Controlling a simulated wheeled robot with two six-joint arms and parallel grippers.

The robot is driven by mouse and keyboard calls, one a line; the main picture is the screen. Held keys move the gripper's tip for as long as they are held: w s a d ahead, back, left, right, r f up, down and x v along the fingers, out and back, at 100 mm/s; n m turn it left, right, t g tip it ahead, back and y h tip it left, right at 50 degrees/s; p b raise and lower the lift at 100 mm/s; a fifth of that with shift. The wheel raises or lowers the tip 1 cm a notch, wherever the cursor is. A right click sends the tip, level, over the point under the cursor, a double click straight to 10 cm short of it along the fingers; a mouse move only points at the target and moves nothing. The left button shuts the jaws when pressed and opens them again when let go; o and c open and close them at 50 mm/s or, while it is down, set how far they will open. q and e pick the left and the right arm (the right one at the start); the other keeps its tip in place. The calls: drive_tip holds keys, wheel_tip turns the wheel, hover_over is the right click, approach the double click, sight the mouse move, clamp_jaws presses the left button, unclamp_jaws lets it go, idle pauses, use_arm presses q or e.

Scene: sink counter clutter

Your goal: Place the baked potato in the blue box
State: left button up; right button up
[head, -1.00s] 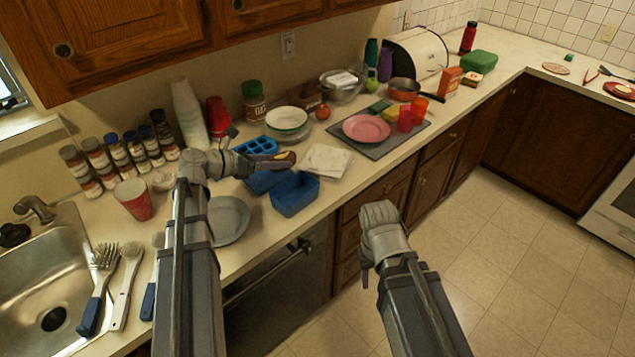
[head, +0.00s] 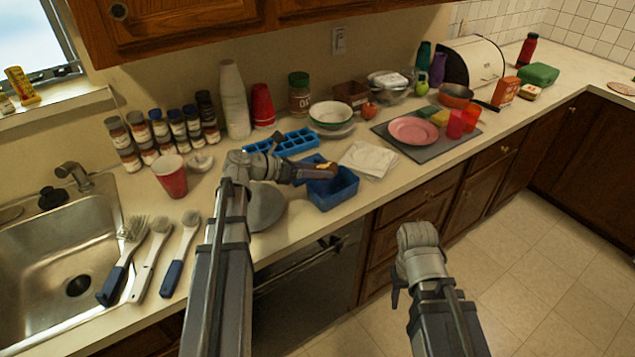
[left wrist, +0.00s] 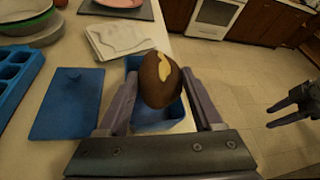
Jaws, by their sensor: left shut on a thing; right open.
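The brown baked potato (left wrist: 152,88), with a yellow split on top, is held between the fingers of my left gripper (left wrist: 160,85). In the head view the potato (head: 326,167) shows at the tip of my left gripper (head: 324,171), at the back part of the open blue box (head: 335,193). In the left wrist view the blue box (left wrist: 150,120) lies below the potato, which hides part of its inside. I cannot tell the exact height between them. My right gripper (head: 396,288) is open and empty, in front of the counter over the floor.
A flat blue lid (left wrist: 66,104) lies beside the box. A blue ice tray (head: 290,143), a white napkin (head: 368,158) and a grey plate (head: 266,208) are close by. A bowl (head: 330,115) and a pink plate (head: 413,130) stand farther off. The counter's front edge is near.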

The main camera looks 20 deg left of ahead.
use_arm(q)
drive_tip(key=shift+f+b, duration=1.1)
drive_tip(key=shift+f, duration=0.4)
drive_tip(key=shift+f, duration=0.1)
drive_tip(key=shift+f+b, duration=0.5)
drive_tip(key=shift+b, duration=0.1)
drive_tip(key=o, duration=1.5)
drive_tip(key=shift+r+p, duration=0.5)
drive_tip(key=shift+p, duration=0.05)
drive_tip(key=shift+p+v, duration=2.25)
drive_tip(key=shift+v, duration=3.8)
